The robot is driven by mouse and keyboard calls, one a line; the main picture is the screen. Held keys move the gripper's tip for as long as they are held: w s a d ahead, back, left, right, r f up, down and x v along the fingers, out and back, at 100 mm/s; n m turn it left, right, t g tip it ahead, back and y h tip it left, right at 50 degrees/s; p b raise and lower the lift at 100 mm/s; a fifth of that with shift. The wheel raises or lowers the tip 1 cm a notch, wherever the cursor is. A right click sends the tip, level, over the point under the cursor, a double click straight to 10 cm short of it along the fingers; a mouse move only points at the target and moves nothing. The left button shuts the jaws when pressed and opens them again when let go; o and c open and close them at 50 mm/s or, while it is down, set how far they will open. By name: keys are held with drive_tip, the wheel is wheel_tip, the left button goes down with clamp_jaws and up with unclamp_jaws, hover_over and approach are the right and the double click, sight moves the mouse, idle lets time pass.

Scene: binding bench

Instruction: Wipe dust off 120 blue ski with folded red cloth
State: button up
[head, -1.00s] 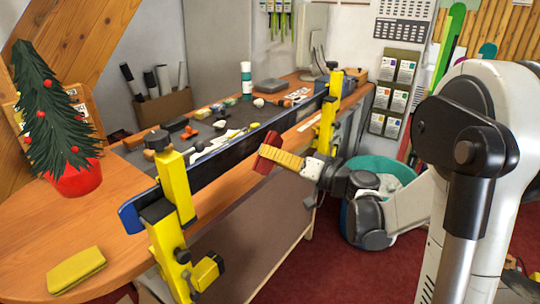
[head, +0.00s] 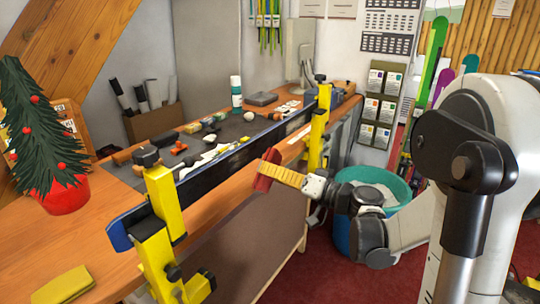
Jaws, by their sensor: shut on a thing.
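The blue ski (head: 200,180) is held on its edge in two yellow vises along the front of the bench, its dark face toward me and its blue tip (head: 119,234) at the left. My gripper (head: 285,176), with yellow fingers, is shut on the folded red cloth (head: 266,170). The cloth is in front of the ski, near its middle; I cannot tell whether it touches. Dust on the ski is too small to make out, though pale marks show along it.
The near yellow vise (head: 160,215) and far yellow vise (head: 319,130) stick up from the bench edge. Tools cover the grey mat (head: 122,174). A teal bin (head: 385,172) stands behind my arm.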

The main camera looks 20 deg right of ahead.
sight(261, 146)
drive_tip(key=shift+x, duration=3.45)
drive_tip(key=shift+x, duration=1.05)
drive_tip(key=shift+d+b, duration=0.1)
drive_tip(key=shift+b, duration=0.2)
